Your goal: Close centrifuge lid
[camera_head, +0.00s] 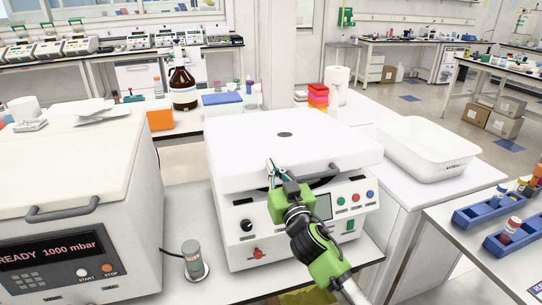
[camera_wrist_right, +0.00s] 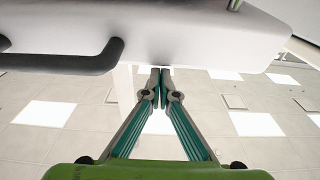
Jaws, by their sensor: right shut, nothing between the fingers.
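The centrifuge (camera_head: 238,229) is the white benchtop machine in the middle of the head view, with knobs, buttons and a small screen on its front. In the right wrist view, the closed fingertips (camera_wrist_right: 161,72) are close to the lid's white edge (camera_wrist_right: 190,45), right of the dark handle (camera_wrist_right: 75,63). Contact is unclear. My left gripper is not in view.
A large white machine (camera_head: 68,175) reading "READY 1000 mbar" stands at left. A small grey cylinder (camera_head: 192,258) stands between the machines. A white tub (camera_head: 425,150) sits right of the centrifuge. Blue racks (camera_head: 490,208) are on the right bench. A brown bottle (camera_head: 182,88) stands behind.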

